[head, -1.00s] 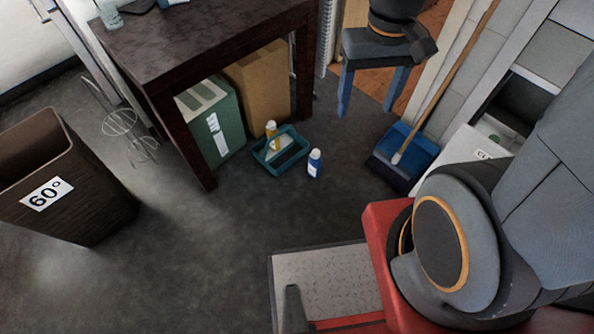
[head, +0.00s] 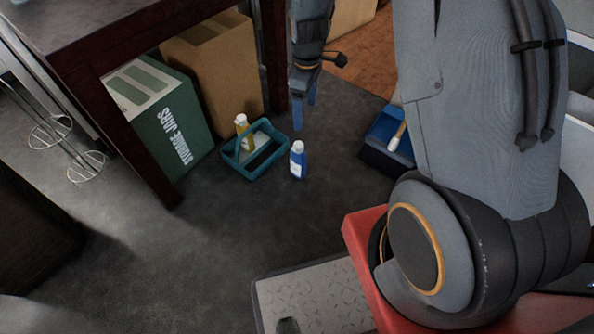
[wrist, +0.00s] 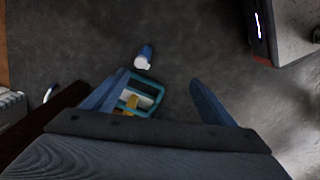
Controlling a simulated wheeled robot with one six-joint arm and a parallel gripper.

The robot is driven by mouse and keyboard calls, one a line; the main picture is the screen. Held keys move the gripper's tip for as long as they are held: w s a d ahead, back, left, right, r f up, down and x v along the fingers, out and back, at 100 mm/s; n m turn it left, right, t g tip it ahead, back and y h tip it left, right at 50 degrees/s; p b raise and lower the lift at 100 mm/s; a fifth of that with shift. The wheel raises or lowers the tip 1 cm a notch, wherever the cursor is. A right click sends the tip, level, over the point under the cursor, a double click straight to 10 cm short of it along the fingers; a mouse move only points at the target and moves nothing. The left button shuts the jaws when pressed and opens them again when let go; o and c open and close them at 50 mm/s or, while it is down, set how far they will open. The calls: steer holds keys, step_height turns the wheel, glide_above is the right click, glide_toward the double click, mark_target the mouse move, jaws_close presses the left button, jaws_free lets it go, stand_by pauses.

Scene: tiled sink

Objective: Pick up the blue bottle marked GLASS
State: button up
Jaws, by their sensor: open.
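A small blue bottle with a white cap and a white label (head: 297,161) stands upright on the dark floor, just right of a teal caddy. The label is too small to read. In the wrist view the bottle (wrist: 144,57) shows above the fingers, left of centre, beyond the caddy. My gripper (head: 304,107) points down, above and behind the bottle in the head view, apart from it. In the wrist view its two blue fingers (wrist: 160,88) are spread wide with nothing held between them.
The teal caddy (head: 235,170) holds a yellow bottle (head: 241,128). A green storage-jars box (head: 160,125) and a brown cardboard box (head: 215,65) stand under a dark table (head: 110,30). Floor in front is clear.

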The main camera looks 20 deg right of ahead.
mark_target(299, 151)
steer(key=w+f+n+b, duration=0.1)
steer(key=w+f+b, duration=0.1)
steer(key=f, duration=0.5)
steer(key=w+f+n+b, duration=0.1)
steer(key=w+f+b, duration=0.2)
steer(key=f, duration=0.4)
steer(key=w+f+n+b, duration=0.2)
steer(key=f+b, duration=0.2)
steer(key=f, duration=0.4)
steer(key=shift+w, duration=0.2)
steer(key=shift+f+b, duration=2)
steer(key=shift+f, duration=1.9)
steer(key=shift+r, duration=0.1)
steer(key=c, duration=1.9)
